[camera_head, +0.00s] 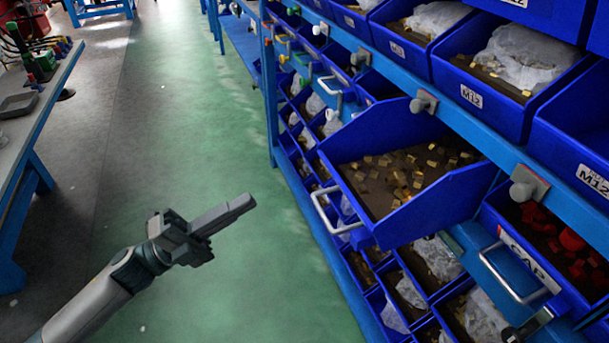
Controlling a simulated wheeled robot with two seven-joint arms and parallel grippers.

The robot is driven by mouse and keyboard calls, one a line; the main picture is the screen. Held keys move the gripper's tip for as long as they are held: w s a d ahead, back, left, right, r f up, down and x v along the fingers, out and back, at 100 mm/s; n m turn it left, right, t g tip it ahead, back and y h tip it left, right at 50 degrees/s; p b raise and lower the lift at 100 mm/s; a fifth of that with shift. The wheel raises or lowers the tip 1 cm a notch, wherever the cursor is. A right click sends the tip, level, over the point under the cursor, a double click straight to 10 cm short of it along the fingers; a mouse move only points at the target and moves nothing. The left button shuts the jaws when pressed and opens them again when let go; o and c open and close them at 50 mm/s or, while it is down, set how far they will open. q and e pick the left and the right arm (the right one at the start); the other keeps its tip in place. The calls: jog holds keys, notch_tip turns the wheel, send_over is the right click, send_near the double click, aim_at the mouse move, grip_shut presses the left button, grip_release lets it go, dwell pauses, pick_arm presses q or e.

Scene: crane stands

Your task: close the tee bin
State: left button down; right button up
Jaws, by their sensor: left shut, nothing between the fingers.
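One blue bin (462,195) is pulled out of the rack and juts into the aisle, tilted a little. It holds loose brass-coloured fittings (405,180). A silver bar handle (326,212) is on its aisle-facing front. No label on it can be read from here, so I cannot confirm that it is the tee bin. My left gripper (246,203) is shut and empty, its fingers pointing right toward the bin handle. It is left of the handle, apart from it, with green floor showing between. My right gripper is not in view.
The blue rack (490,135) with more bins runs along the right. A bin of red parts marked CAP (520,258) is beside the pulled-out bin. Grey knobs (522,190) stick out from the rail. A workbench (30,110) stands at left. The green aisle (200,120) is clear.

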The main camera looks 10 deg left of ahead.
aim_at(322, 156)
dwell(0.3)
